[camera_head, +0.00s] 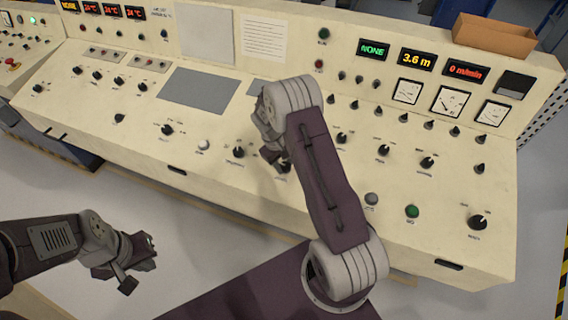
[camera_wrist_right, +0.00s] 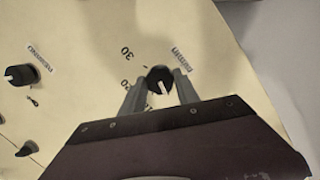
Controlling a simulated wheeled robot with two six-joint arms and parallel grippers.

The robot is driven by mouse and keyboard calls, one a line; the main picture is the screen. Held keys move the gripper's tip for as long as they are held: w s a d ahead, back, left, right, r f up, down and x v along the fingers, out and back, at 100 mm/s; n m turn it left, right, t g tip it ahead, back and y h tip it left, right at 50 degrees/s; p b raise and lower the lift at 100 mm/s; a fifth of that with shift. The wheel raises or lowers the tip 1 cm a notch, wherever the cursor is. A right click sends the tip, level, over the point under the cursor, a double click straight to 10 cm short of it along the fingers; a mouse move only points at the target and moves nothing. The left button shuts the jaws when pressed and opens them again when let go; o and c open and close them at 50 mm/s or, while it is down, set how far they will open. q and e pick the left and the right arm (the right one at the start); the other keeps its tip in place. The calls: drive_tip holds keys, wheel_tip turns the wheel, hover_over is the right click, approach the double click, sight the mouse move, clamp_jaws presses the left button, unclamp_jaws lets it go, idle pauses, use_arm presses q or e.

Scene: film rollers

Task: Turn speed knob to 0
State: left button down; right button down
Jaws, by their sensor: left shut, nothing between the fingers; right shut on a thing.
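The black knob (camera_wrist_right: 160,79) sits between the two fingers of my right gripper (camera_wrist_right: 160,86) in the right wrist view. Scale numbers 30, 20 and 10 are printed around it, and its white pointer mark faces down in that view. My left gripper (camera_head: 143,262) is shut and empty, off the console's front at lower left.
The cream console (camera_head: 215,180) carries several other knobs, including a large one (camera_head: 478,222) at right, and a green button (camera_head: 412,211). A red display (camera_head: 466,71) reads 0 m/min. A brown tray (camera_head: 494,38) stands on top. Floor is clear around my left gripper.

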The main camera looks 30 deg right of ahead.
drive_tip(key=shift+w+r, duration=0.15)
drive_tip(key=shift+w, duration=0.05)
drive_tip(key=c, duration=0.9)
unclamp_jaws()
drive_tip(key=shift+s, duration=0.1)
drive_tip(key=b+v, duration=0.1)
drive_tip(key=v, duration=0.8)
drive_tip(key=shift+a, duration=0.1)
